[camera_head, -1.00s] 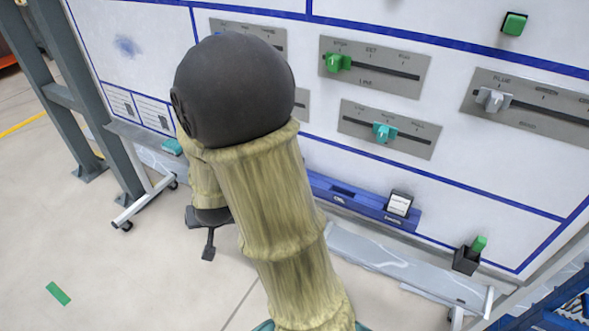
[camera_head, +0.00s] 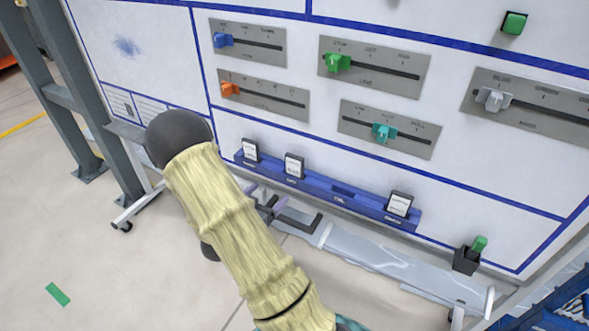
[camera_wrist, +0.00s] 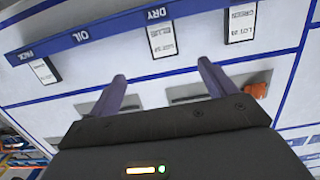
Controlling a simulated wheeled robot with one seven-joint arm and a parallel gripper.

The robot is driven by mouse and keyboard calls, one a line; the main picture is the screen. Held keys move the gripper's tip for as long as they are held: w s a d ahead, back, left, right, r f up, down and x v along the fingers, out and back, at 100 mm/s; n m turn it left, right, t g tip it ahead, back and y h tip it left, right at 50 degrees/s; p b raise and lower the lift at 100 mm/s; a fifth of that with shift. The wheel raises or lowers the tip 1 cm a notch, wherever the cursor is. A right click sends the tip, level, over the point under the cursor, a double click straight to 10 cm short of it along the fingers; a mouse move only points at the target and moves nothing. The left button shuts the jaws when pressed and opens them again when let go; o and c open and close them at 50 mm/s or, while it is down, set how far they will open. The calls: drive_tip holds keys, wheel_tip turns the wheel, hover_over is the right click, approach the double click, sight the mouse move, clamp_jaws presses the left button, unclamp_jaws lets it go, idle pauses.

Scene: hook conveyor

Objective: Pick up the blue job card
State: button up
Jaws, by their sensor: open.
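A blue rack (camera_head: 318,190) on the white board holds three white cards: one at the left end (camera_head: 250,150), one in the DRY slot (camera_head: 294,166) and one at the right end (camera_head: 399,204). The OIL slot is empty. The wrist view shows the rack (camera_wrist: 105,30) upside down, with the DRY card (camera_wrist: 162,38), a card reading GREEN (camera_wrist: 240,22) and the PACK card (camera_wrist: 45,70). I cannot surely read which card is the blue one. My gripper (camera_wrist: 163,84) is open and empty, its fingers apart, pointing towards the DRY card. In the head view it is below the rack, partly hidden by my arm.
Slider panels with blue (camera_head: 223,40), orange (camera_head: 230,89), green (camera_head: 338,63), teal (camera_head: 383,133) and grey (camera_head: 493,99) knobs sit above the rack. A grey post (camera_head: 90,95) stands at left.

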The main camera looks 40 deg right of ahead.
drive_tip(key=p, duration=0.3)
approach(293, 167)
drive_tip(key=x, duration=0.4)
drive_tip(key=shift+s+d+f, duration=0.1)
drive_tip(key=shift+s+d, duration=0.05)
drive_tip(key=shift+d, duration=0.25)
drive_tip(key=shift+w+d+f, duration=0.15)
drive_tip(key=shift+w+d, duration=0.05)
drive_tip(key=shift+d, duration=0.2)
drive_tip(key=shift+w+d+p, duration=0.25)
drive_tip(key=shift+d+p, duration=0.3)
drive_tip(key=shift+p, duration=0.1)
drive_tip(key=p+x, duration=0.1)
drive_tip(key=x, duration=0.3)
drive_tip(key=shift+w+p, duration=0.15)
drive_tip(key=shift+p, duration=0.15)
drive_tip(key=shift+a, duration=0.1)
